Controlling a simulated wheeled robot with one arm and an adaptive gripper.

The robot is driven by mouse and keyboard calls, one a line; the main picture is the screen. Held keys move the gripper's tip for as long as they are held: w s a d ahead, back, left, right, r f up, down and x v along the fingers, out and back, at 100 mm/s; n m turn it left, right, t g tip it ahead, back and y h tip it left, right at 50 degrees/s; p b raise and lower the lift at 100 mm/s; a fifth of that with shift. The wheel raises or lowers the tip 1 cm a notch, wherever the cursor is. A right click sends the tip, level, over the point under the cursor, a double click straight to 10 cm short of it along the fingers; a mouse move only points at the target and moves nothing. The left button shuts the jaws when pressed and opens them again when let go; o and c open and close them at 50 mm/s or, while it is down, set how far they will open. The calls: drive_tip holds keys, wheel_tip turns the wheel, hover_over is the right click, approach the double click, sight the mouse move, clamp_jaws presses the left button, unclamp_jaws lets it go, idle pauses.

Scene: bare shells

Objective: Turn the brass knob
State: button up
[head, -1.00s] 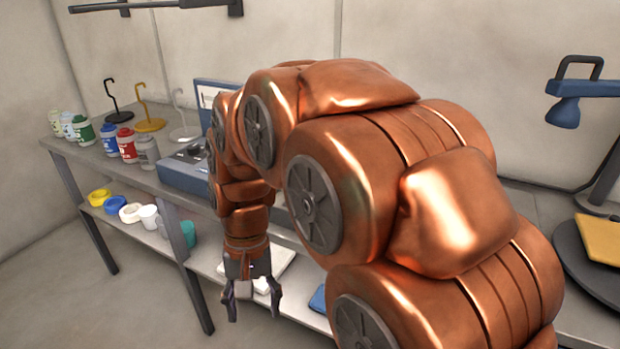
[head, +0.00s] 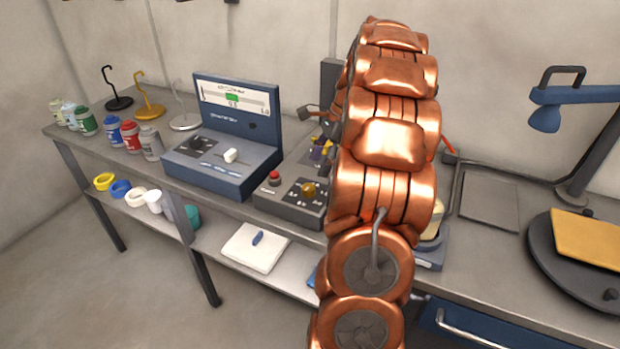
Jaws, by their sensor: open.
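The brass knob (head: 308,189) sits on top of a low dark grey control box (head: 285,203) on the bench, left of my arm. Small pale marks surround it. A red button (head: 274,177) is on the same box, to the left of the knob. The box's right end reaches the edge of my arm in the picture. Nothing is seen touching the knob.
A blue console (head: 222,165) with an upright display panel stands left of the box. Bottles and hook stands are farther left. A round dark plate (head: 585,285) and a blue lamp (head: 560,95) are at right.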

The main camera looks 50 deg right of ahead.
sight(309, 187)
drive_tip(key=shift+p+x, duration=1)
drive_tip(key=shift+x, duration=2.8)
drive_tip(key=shift+d+f, duration=0.1)
drive_tip(key=shift+d, duration=0.1)
drive_tip(key=shift+c, duration=0.4)
drive_tip(key=c, duration=1.1)
drive_tip(key=shift+o, duration=0.2)
drive_tip(key=shift+n, duration=0.3)
drive_tip(key=o, duration=1.1)
